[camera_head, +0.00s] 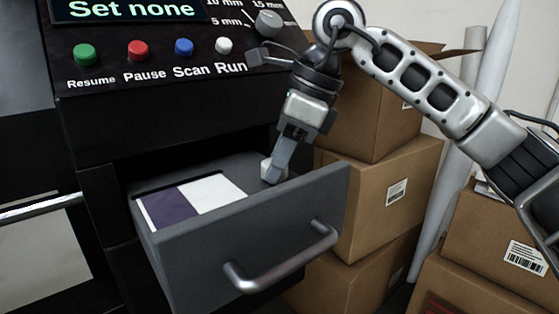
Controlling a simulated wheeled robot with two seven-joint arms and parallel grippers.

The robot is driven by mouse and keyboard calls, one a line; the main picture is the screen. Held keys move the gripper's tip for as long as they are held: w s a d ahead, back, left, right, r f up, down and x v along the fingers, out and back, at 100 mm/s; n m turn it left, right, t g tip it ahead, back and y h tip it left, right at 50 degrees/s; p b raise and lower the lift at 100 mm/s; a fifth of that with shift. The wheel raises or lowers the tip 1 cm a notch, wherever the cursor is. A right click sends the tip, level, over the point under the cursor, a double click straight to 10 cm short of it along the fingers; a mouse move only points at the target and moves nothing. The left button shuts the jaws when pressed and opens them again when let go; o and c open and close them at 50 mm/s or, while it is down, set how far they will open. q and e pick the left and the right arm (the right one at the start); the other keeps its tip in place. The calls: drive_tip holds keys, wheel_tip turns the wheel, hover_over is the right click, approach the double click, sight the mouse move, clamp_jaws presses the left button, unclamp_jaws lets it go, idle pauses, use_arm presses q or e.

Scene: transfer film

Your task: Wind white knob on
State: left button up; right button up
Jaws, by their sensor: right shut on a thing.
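The white knob (266,171) sits inside the open grey drawer (245,232), at its right side. My right gripper (272,172) reaches down into the drawer from above and is shut on the white knob, with its fingers hiding part of it. A sheet, part purple and part white (195,200), lies in the drawer to the left of the knob. My left gripper is not in view.
The drawer's metal handle (282,262) faces front. Above is a black panel with a "Set none" display (130,10), coloured buttons and a grey dial (268,23). Cardboard boxes (385,195) stand close on the right.

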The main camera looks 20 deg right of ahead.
drive_tip(key=m+t, duration=0.1)
drive_tip(key=m, duration=0.1)
drive_tip(key=m+h+b, duration=0.1)
drive_tip(key=m, duration=0.2)
drive_tip(key=shift+s+a+m+t+b, duration=0.15)
drive_tip(key=shift+m+t+b, duration=0.15)
drive_tip(key=shift+t, duration=0.1)
drive_tip(key=m+h, duration=0.1)
drive_tip(key=m, duration=0.1)
drive_tip(key=m+h+b, duration=0.1)
drive_tip(key=m, duration=0.1)
drive_tip(key=shift+a+m+t, duration=0.1)
drive_tip(key=shift+m+t, duration=0.3)
drive_tip(key=o, duration=1)
drive_tip(key=p+v, duration=0.2)
drive_tip(key=v, duration=1.4)
drive_tip(key=shift+r, duration=0.1)
